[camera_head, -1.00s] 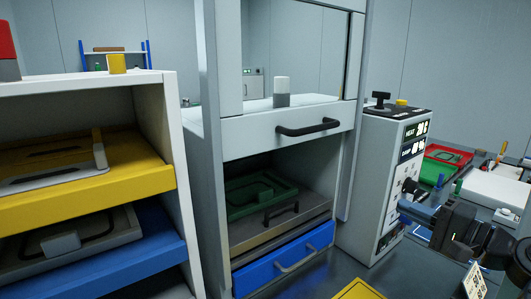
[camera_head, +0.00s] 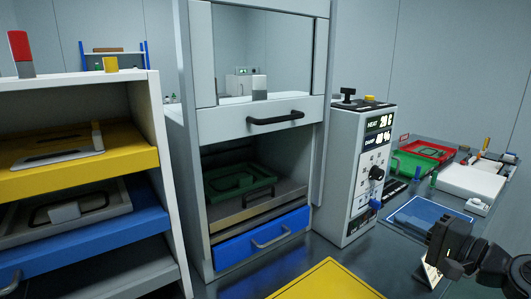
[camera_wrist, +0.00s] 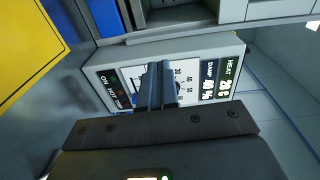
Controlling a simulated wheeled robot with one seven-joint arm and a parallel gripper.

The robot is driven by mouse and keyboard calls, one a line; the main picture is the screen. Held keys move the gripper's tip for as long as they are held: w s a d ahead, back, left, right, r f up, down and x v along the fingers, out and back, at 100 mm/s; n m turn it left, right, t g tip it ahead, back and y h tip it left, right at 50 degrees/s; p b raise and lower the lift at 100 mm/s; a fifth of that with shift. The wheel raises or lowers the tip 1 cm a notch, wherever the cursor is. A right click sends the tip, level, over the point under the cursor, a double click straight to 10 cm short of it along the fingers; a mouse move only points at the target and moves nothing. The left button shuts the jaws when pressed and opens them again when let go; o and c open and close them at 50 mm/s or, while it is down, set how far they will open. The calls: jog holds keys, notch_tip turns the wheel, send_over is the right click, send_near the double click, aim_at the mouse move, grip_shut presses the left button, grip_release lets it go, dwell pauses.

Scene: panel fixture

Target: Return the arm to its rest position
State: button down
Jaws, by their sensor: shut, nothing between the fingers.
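My gripper (camera_head: 436,236) is at the lower right of the head view, a dark wrist with its fingers partly hidden. In the wrist view the two fingers (camera_wrist: 158,82) are together with nothing between them. They point toward the white control panel (camera_wrist: 185,50) and cover part of its dial. In the head view the control panel (camera_head: 352,180) stands left of my gripper, with a gap between them. Its displays read HEAT and DAMP, and a dark knob (camera_head: 376,173) is on its face.
A cabinet with a handled front (camera_head: 275,119) stands left of the panel, over a blue drawer (camera_head: 262,240). A shelf with a yellow tray (camera_head: 120,161) is at left. Red and green trays (camera_head: 410,163) lie behind my arm. A yellow mat (camera_head: 325,283) lies in front.

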jog(key=s+a+f+h, duration=0.2)
jog(key=s+f+h, duration=0.2)
jog(key=s+f, duration=0.6)
jog(key=s+a+f+h, duration=0.3)
jog(key=s+f, duration=0.6)
jog(key=s+n+g+h, duration=0.1)
jog(key=s+n+h, duration=0.25)
jog(key=s, duration=1.35)
jog(key=s+a+r+n+t, duration=0.1)
jog(key=s+a+r+n, duration=0.2)
jog(key=s+r+n, duration=0.75)
notch_tip(320, 180, down, 6)
jog(key=s+m+b, duration=0.2)
jog(key=b, duration=0.5)
jog(key=shift+s+f+m+y, duration=0.2)
jog(key=shift+s+m+y, duration=0.15)
jog(key=shift+s+m, duration=0.05)
jog(key=shift+a, duration=0.1)
